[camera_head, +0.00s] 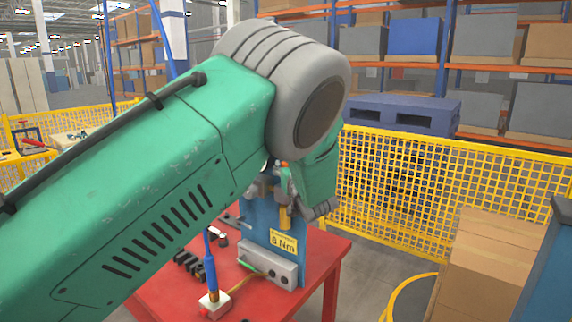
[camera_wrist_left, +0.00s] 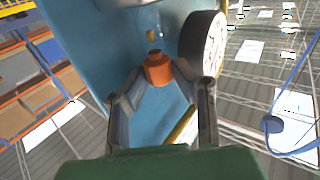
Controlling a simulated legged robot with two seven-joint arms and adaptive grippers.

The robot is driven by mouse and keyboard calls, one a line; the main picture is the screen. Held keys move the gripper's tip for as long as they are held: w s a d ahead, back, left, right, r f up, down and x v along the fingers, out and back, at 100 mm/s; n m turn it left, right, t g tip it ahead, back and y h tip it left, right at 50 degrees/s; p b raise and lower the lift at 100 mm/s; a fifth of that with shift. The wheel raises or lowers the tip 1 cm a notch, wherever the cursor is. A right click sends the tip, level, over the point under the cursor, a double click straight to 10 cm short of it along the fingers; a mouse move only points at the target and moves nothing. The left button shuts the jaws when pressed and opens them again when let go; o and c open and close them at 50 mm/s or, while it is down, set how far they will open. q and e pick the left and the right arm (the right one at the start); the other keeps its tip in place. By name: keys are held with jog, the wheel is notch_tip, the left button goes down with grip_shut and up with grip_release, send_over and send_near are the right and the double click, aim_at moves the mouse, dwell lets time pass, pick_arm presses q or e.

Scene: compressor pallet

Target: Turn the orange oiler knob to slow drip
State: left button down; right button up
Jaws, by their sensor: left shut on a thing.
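The orange oiler knob (camera_wrist_left: 158,70) shows between the fingertips in the left wrist view, in front of a blue panel (camera_wrist_left: 95,45). Only a small orange bit of it (camera_head: 284,164) shows in the head view, behind my arm. My left gripper (camera_wrist_left: 158,78) is shut on the knob, with one finger on each side. In the head view this gripper (camera_head: 264,186) is partly hidden by my green arm at the blue upright panel (camera_head: 262,222). My right gripper is in neither view.
A round white-faced gauge (camera_wrist_left: 207,45) sits right beside the knob. A yellow bar (camera_wrist_left: 182,127) lies below it. The panel stands on a red table (camera_head: 322,258) with a grey block (camera_head: 268,264), a "6 Nm" label and small parts. Yellow mesh fencing (camera_head: 440,185) and cardboard boxes (camera_head: 490,260) are beyond.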

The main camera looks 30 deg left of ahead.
pick_arm(q)
jog(key=shift+d+n+g+y, duration=0.1)
jog(key=shift+n+g+y, duration=0.2)
jog(key=c, duration=1.6)
grip_release()
jog(key=shift+r, duration=0.1)
